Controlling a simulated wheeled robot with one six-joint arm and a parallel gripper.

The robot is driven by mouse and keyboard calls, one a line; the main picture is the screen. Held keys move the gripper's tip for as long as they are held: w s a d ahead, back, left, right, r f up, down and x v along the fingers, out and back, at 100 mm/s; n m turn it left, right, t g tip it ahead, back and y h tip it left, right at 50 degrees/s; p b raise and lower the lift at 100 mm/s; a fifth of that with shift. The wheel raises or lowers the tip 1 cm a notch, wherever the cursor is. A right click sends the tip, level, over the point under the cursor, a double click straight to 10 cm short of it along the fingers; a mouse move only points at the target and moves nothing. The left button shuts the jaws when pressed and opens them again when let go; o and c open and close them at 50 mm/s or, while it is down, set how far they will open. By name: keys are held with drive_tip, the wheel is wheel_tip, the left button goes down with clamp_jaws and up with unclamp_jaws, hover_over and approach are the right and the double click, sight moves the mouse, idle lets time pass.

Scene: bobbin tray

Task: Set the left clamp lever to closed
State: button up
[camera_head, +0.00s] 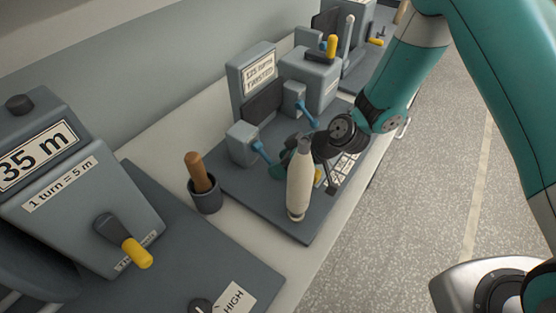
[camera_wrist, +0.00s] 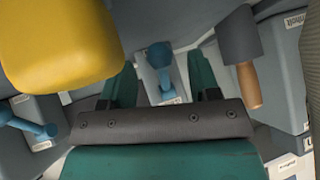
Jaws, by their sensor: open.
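The left clamp lever (camera_head: 261,151) is blue and sits on the left grey block of the twisting fixture, slanting down to the right in the head view. In the wrist view the blue lever (camera_wrist: 160,60) with its round knob shows between my fingertips, with no clear contact. My gripper (camera_head: 280,171) is open beside this lever, partly hidden behind the pale bobbin (camera_head: 300,185). In the wrist view my gripper (camera_wrist: 163,80) has one teal finger on each side of the lever. The right clamp lever (camera_head: 305,112) is also blue and shows at left in the wrist view (camera_wrist: 35,128).
A dark cup (camera_head: 206,200) with a wooden-handled tool stands left of the fixture plate (camera_head: 240,192). The pale bobbin stands upright near the plate's front. A large yellow part (camera_wrist: 60,42) is close to the wrist camera. A counter unit (camera_head: 85,210) stands at left.

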drive_tip(key=shift+x, duration=1)
drive_tip(key=shift+c, duration=0.2)
clamp_jaws()
drive_tip(key=shift+r, duration=0.15)
